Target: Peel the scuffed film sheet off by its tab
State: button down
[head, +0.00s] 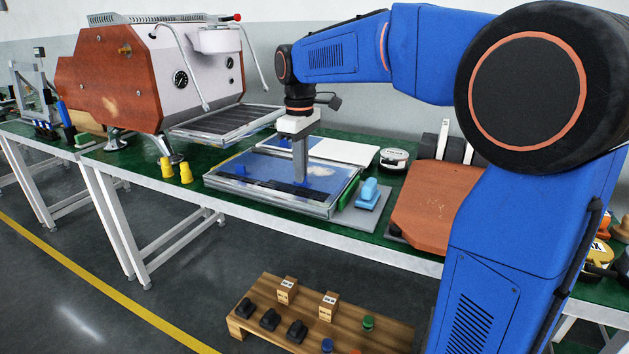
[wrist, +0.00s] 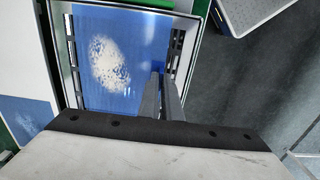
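The film sheet (wrist: 125,65) is blue with a whitish scuffed patch on its left half in the wrist view. It lies flat in a shallow metal-rimmed tray (head: 225,183) on the green table in the head view. My gripper (wrist: 161,76) points down over the film's right side, its two dark fingers close together with a narrow gap. A small blue piece, seemingly the tab, shows at the fingertips. I cannot tell whether the fingers are pressing on it. In the head view my gripper (head: 300,182) reaches down to the film.
A wood-panelled espresso machine (head: 110,75) stands at the left, with yellow cups (head: 186,172) near its foot. A blue object (head: 369,190) on a grey pad lies right of the tray. A white sheet (head: 345,151) lies behind. A wooden rack (head: 255,325) with small parts stands lower in front.

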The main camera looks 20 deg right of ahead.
jog(key=shift+r, duration=3.95)
